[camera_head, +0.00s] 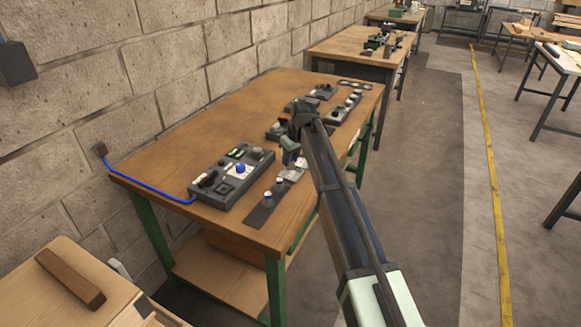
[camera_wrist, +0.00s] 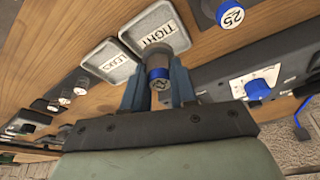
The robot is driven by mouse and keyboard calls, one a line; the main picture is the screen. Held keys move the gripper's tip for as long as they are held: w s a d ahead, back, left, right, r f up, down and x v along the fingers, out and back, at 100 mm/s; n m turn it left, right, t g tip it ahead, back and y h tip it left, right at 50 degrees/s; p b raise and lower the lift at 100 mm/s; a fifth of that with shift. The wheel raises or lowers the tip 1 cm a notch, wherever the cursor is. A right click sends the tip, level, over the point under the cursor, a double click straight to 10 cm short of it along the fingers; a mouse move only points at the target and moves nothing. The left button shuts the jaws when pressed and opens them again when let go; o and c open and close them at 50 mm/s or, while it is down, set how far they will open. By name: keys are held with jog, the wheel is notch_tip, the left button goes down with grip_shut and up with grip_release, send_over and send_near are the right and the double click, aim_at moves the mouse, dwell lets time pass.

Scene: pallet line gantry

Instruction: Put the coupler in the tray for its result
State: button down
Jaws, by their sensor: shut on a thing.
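In the wrist view my gripper (camera_wrist: 160,88) is shut on a dark coupler (camera_wrist: 157,58) with a blue ring, its end towards the camera. The coupler overlaps the near edge of a grey tray labelled TIGHT (camera_wrist: 136,27); I cannot tell whether it touches it. A second grey tray, labelled LEAKS (camera_wrist: 120,74), lies to the left. In the head view my gripper (camera_head: 291,155) is low over the table beside the pale trays (camera_head: 294,171), partly hiding them.
A test panel (camera_head: 222,192) with a blue knob stands on the wooden table (camera_head: 188,130), a blue cable running to the wall. More dark fixtures (camera_head: 342,108) lie behind my arm. The table's back left is clear.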

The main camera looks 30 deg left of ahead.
aim_at(291, 165)
jog(key=shift+f, duration=1.85)
jog(key=shift+f, duration=0.15)
jog(key=c, duration=1.2)
grip_release()
jog(key=shift+o, duration=0.2)
jog(key=v, duration=1.2)
